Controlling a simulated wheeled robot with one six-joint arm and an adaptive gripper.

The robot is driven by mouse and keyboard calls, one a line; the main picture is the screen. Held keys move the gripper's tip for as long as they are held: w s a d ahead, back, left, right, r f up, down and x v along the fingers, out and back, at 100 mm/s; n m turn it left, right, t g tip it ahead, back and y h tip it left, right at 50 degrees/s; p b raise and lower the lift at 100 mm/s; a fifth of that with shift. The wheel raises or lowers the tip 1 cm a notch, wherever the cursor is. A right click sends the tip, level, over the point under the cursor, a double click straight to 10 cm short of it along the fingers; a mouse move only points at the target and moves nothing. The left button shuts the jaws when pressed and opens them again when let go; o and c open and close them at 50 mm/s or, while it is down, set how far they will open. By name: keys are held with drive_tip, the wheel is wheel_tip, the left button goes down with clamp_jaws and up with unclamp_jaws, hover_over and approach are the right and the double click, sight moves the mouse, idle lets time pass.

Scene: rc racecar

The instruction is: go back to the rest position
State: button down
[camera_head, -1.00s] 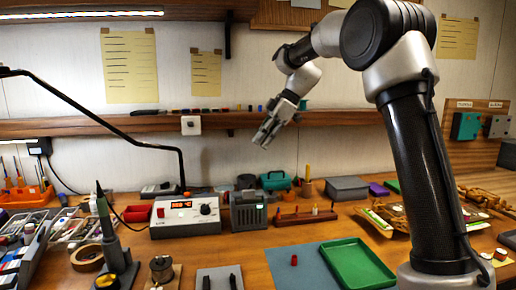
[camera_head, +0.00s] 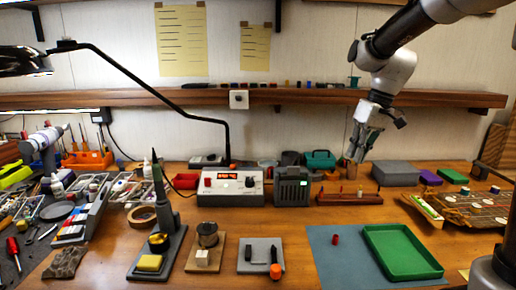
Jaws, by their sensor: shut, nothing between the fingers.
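My gripper (camera_head: 359,152) hangs at the right of the middle in the head view, pointing down with its fingers shut and empty. It appears in front of the wall, below the shelf's line and above the back of the bench. My arm comes in from the upper right corner. A red cylinder (camera_head: 335,239) stands on the blue mat (camera_head: 325,264), apart from the gripper. The green tray (camera_head: 402,253) beside it looks empty.
A wooden peg rack (camera_head: 350,199), grey box (camera_head: 396,173) and dark charger (camera_head: 292,187) stand along the bench's back. A wooden shelf (camera_head: 200,99) crosses the wall, and a black lamp arm (camera_head: 165,92) arches at left. Bench space beside the mat is partly clear.

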drive_tip(key=s+d+m+t+h, duration=0.1)
drive_tip(key=s+d, duration=0.3)
drive_tip(key=s, duration=0.8)
drive_tip(key=s+d+m+t+h, duration=0.1)
drive_tip(key=s+d, duration=0.4)
drive_tip(key=s, duration=0.6)
drive_tip(key=shift+s+m+t+h, duration=0.4)
drive_tip(key=shift+m+t, duration=0.5)
drive_tip(key=shift+m, duration=0.2)
drive_tip(key=shift+d, duration=0.1)
